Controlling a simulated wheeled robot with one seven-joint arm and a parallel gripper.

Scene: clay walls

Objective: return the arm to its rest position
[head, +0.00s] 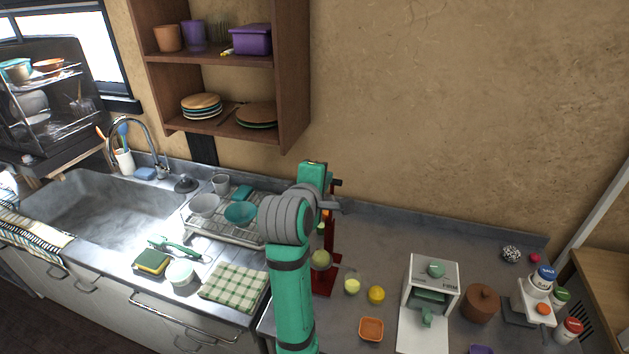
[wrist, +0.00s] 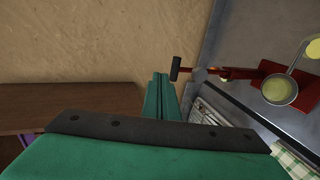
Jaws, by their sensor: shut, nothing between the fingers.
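My gripper shows in the wrist view (wrist: 161,80) as two teal fingers pressed together, shut and empty, pointing toward the clay wall. In the head view my teal and grey arm (head: 290,285) rises from the bottom edge, between the dish rack and a red stand. Its upper end is raised above the counter near the wall; the fingertips cannot be made out there. The red stand (head: 326,277) is just right of and partly behind my arm. Its lever with a black handle (wrist: 176,68) shows beside my fingers in the wrist view; I cannot tell the gap.
A wooden shelf (head: 291,85) with plates and cups hangs on the wall, up and left of my arm. The dish rack (head: 232,233) stands to the left, beyond it the sink (head: 100,210). A white machine (head: 432,275) stands right. The wall at upper right is bare.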

